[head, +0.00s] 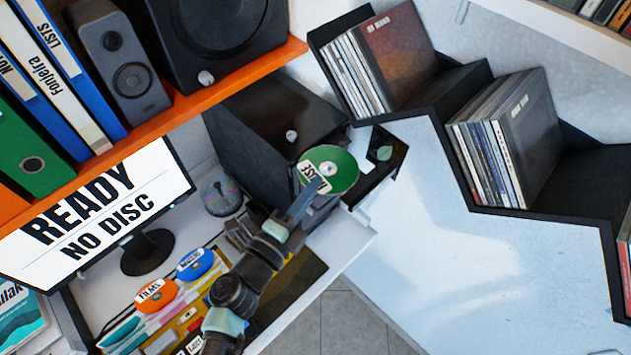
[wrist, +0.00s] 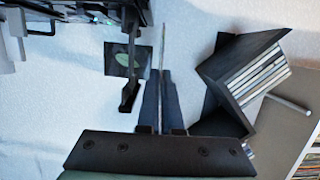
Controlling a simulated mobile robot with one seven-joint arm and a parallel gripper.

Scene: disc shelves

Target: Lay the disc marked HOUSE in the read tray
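A green disc (head: 340,168) with a white label is in my gripper (head: 318,186); the label's visible letters end in "SE", the rest is hard to read. My gripper is shut on the disc's edge. In the wrist view the disc (wrist: 161,50) shows edge-on between the fingers (wrist: 158,105). A small black tray (head: 393,143) with a green leaf-like mark, apparently the read tray, lies right of the disc in the head view. It also shows in the wrist view (wrist: 115,65), left of the disc. The disc looks raised and apart from the tray.
A black box (head: 270,130) stands behind the disc. A monitor (head: 95,215) reads "READY NO DISC". Stepped black shelves (head: 455,90) hold cases at right.

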